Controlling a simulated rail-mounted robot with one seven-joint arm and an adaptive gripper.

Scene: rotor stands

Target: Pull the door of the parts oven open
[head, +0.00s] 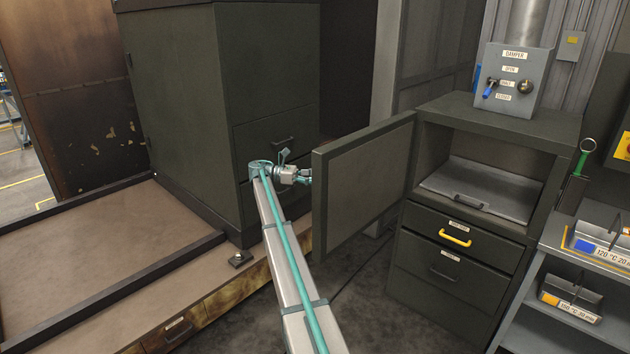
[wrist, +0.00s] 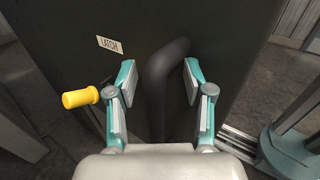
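The parts oven (head: 548,131) is the dark cabinet at the right in the head view. Its door (head: 365,185) stands swung wide open to the left, showing a grey shelf (head: 480,187) inside. My gripper (head: 306,176) is at the door's outer side, by its far-left edge; the door hides part of it. In the wrist view, the dark bar handle (wrist: 167,80) stands between the fingers of my gripper (wrist: 160,72). The fingers are open, with a gap on each side of the bar. A yellow latch knob (wrist: 80,97) is left of the fingers, below a "LATCH" label (wrist: 109,44).
Drawers (head: 455,240) sit below the oven opening. A damper box (head: 515,80) stands on top. A large green cabinet (head: 205,110) is behind my arm on the left. A shelf with trays (head: 595,255) is at the right. Bare floor lies below the door.

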